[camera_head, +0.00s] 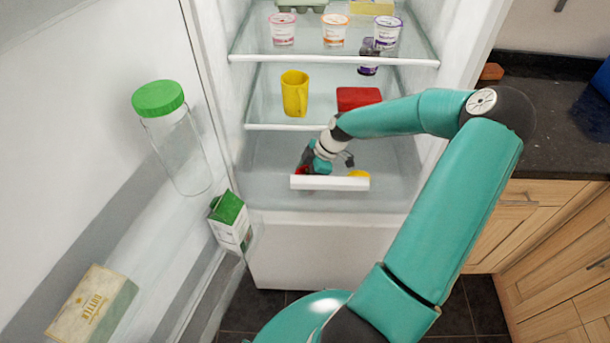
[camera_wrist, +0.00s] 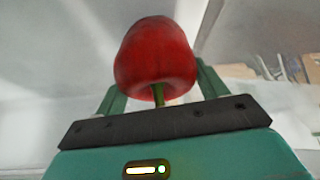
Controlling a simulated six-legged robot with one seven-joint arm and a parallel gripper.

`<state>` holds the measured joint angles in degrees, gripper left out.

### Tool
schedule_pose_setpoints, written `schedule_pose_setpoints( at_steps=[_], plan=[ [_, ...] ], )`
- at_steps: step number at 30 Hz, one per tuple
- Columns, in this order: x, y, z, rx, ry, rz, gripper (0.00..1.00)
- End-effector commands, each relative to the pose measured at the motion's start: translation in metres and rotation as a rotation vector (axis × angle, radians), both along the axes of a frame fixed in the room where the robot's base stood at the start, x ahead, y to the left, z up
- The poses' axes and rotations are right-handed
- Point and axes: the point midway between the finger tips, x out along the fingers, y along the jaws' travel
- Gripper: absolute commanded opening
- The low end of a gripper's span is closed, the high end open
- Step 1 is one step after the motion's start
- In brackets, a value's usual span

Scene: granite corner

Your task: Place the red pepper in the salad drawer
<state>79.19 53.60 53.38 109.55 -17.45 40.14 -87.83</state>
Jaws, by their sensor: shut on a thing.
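The red pepper (camera_wrist: 155,55) fills the upper middle of the wrist view, its green stem toward my gripper (camera_wrist: 158,88). My gripper is shut on the pepper, with a teal finger on each side of it. In the head view the pepper (camera_head: 302,171) shows only as a small red patch beside my gripper (camera_head: 306,165), low in the open fridge. The salad drawer (camera_head: 330,183) has a white front edge and stands in the bottom of the fridge. My gripper is at its left part, behind the front edge. How far the pepper is above the drawer floor cannot be told.
A yellow thing (camera_head: 358,174) lies in the drawer's right part. A yellow jug (camera_head: 294,93) and a red box (camera_head: 358,98) stand on the shelf above. The open door on the left holds a green-lidded jar (camera_head: 172,140) and a carton (camera_head: 230,222).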

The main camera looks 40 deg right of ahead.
Motion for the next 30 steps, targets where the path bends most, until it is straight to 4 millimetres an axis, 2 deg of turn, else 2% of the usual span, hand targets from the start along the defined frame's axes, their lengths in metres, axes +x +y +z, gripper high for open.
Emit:
schedule_pose_setpoints(
  at_steps=[3, 4, 5, 13, 17, 20, 30],
  plan=[
    [0.000, 0.000, -0.003, 0.001, 0.001, 0.000, 0.43],
    [0.000, 0.000, -0.002, 0.000, 0.000, 0.000, 0.78],
    [0.000, 0.000, -0.002, 0.000, 0.000, 0.000, 0.80],
    [0.000, 0.000, -0.001, 0.000, 0.000, 0.000, 0.80],
    [-0.001, -0.004, 0.006, -0.002, -0.001, -0.002, 0.80],
    [-0.005, -0.011, 0.019, -0.003, -0.001, -0.002, 0.80],
    [-0.021, -0.043, 0.081, -0.003, -0.001, -0.004, 0.80]
  ],
)
